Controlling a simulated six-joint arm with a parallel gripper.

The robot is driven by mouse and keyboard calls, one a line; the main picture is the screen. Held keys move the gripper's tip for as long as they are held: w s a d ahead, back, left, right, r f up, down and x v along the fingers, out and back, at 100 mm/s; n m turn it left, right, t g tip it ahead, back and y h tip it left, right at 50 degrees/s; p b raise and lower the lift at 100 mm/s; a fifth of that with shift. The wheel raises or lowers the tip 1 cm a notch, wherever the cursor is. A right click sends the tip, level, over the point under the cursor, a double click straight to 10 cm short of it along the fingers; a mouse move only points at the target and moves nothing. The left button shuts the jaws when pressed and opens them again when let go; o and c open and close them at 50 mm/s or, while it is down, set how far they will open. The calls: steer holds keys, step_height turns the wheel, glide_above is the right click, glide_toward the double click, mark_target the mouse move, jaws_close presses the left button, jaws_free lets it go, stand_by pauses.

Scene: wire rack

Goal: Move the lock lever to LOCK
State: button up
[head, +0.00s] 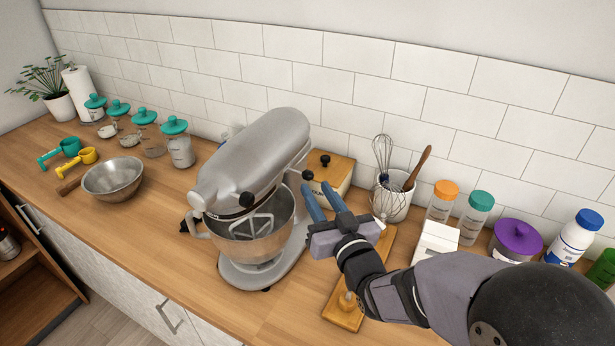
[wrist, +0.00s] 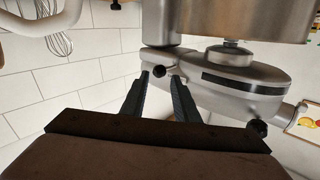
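The lock lever's black ball knob (head: 308,175) is on the side of the mixer facing my gripper. My gripper (head: 317,188) is open, its two blue-grey fingers pointing at the knob. In the upside-down wrist view, the knob (wrist: 160,71) shows between the fingertips (wrist: 161,76), with gaps on both sides. No LOCK marking can be read.
A crock with a whisk (head: 391,200) and a wooden board (head: 343,317) are close to my arm. Jars and a purple-lidded pot (head: 516,238) stand at right. A metal bowl (head: 113,180) is at left.

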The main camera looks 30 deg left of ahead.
mark_target(310, 179)
steer(key=shift+p+x, duration=1.65)
steer(key=shift+x, duration=1.9)
